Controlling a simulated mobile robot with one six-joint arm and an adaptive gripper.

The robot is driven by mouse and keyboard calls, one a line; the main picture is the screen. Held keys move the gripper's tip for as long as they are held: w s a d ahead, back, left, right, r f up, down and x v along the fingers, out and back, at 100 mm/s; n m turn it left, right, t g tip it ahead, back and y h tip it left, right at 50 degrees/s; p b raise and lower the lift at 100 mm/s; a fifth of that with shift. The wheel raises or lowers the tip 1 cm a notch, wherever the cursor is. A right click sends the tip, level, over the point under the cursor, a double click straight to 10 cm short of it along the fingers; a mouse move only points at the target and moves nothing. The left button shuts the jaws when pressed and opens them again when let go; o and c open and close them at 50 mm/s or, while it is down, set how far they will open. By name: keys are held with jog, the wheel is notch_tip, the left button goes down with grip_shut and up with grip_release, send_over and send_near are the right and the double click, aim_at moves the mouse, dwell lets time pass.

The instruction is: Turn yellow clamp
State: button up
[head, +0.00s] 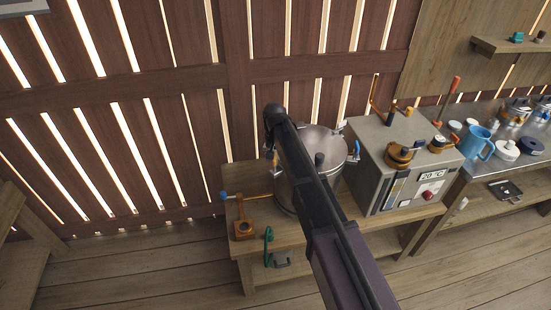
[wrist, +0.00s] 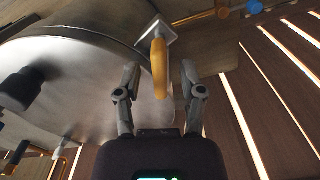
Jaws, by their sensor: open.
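The yellow clamp (wrist: 160,68) shows in the wrist view as a short yellow bar on a pale metal bracket (wrist: 157,28), beside the rim of a steel pot (wrist: 85,65). My gripper (wrist: 160,78) is open, with one finger on each side of the yellow bar and a visible gap to both. Whether the bar is at fingertip depth is hard to tell. In the head view the pot (head: 325,140) stands on a wooden bench, partly covered by my arm. My gripper and the yellow clamp cannot be made out clearly there.
The pot lid has a black knob (wrist: 22,88). A blue clamp (head: 357,148) sits at the pot's right side. A grey box with a display (head: 400,165) stands right of the pot. An orange-brown fixture with a blue-ended lever (head: 243,228) is at the bench's left. A slatted wall rises behind.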

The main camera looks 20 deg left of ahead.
jog(key=shift+c, duration=0.2)
grip_shut()
jog(key=shift+n, duration=0.3)
jog(key=n, duration=0.5)
jog(key=shift+s, duration=0.1)
jog(key=n, duration=0.4)
jog(key=shift+d+n, duration=0.1)
jog(key=shift+n, duration=0.3)
